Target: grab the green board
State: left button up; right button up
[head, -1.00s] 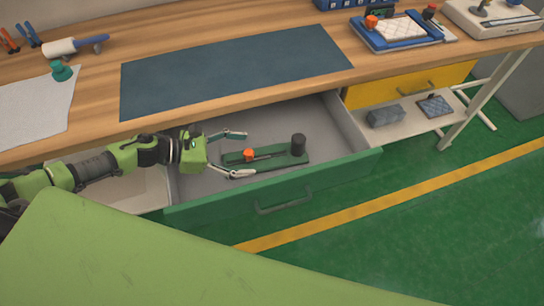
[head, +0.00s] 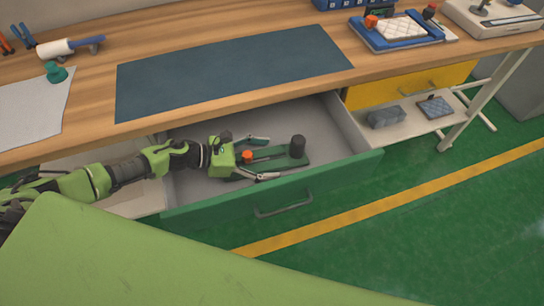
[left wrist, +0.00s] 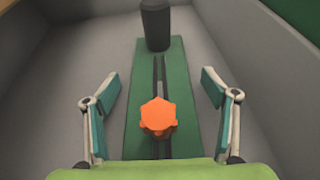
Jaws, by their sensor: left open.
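The green board (head: 283,157) lies flat in the open drawer. It carries an orange knob (head: 247,157) near its left end and a dark cylinder (head: 298,146) at its right end. My left gripper (head: 267,159) is in the drawer, with its fingers open on either side of the board. In the left wrist view, the board (left wrist: 175,70) runs between the two fingers, with the orange knob (left wrist: 158,115) nearest and the dark cylinder (left wrist: 156,26) beyond. A gap shows between each finger and the board. My right gripper is not in view.
The green drawer front (head: 330,182) and grey side wall (head: 347,125) bound the space around the board. The wooden tabletop (head: 90,130) overhangs the drawer's back, with a dark mat (head: 230,70) on it. A yellow drawer (head: 400,87) is to the right.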

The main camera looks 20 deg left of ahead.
pick_arm(q)
jog(key=c, duration=1.5)
